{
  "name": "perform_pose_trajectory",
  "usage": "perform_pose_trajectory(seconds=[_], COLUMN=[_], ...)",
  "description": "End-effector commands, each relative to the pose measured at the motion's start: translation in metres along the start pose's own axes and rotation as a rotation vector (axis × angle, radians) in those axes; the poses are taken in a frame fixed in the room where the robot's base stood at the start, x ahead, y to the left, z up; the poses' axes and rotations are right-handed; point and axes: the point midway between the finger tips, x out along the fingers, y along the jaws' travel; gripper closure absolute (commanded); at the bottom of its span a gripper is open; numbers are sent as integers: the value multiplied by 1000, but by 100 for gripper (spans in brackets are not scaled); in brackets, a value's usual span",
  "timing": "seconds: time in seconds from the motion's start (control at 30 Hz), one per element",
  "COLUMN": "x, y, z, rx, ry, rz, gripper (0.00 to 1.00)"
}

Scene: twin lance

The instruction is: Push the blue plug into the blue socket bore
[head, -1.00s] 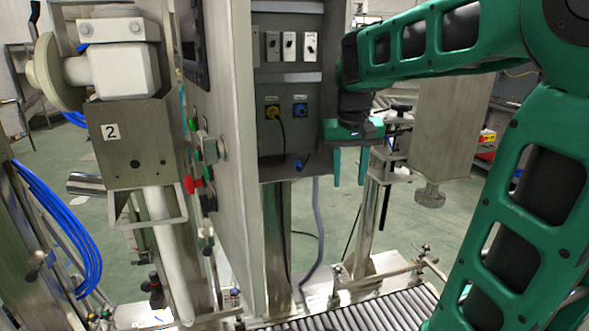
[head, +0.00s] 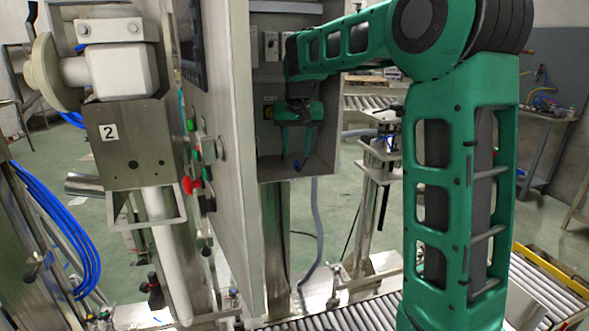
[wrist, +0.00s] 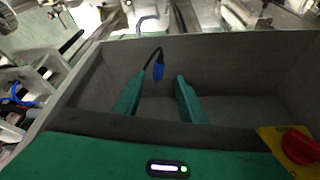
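The blue plug (head: 297,165) is at the bottom of the open grey cabinet, below my fingertips. In the wrist view the blue plug (wrist: 158,72), with a dark cable curving from it, shows between and beyond my two green fingers. My gripper (head: 296,152) is inside the cabinet, pointing down, open and empty. It also shows in the wrist view (wrist: 156,92), with clear space between the fingers and no visible contact with the plug. The blue socket is hidden behind my gripper and wrist in the head view and does not show in the wrist view.
The cabinet's side wall (head: 325,135) stands close right of my gripper. A yellow plate with a red knob (wrist: 300,146) is at the wrist view's lower right. The open cabinet door (head: 229,150) stands to the left. A roller conveyor (head: 350,318) runs below.

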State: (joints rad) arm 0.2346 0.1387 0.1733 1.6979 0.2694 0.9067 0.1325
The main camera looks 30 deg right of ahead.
Motion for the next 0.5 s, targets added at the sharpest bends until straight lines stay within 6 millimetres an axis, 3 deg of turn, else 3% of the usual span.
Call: perform_pose_trajectory(seconds=[0.3, 0.5], x=[41, 51], y=[2, 2], z=[4, 4], rx=[-1, -1], ry=[-4, -2], rz=[1, 0], gripper=[62, 62])
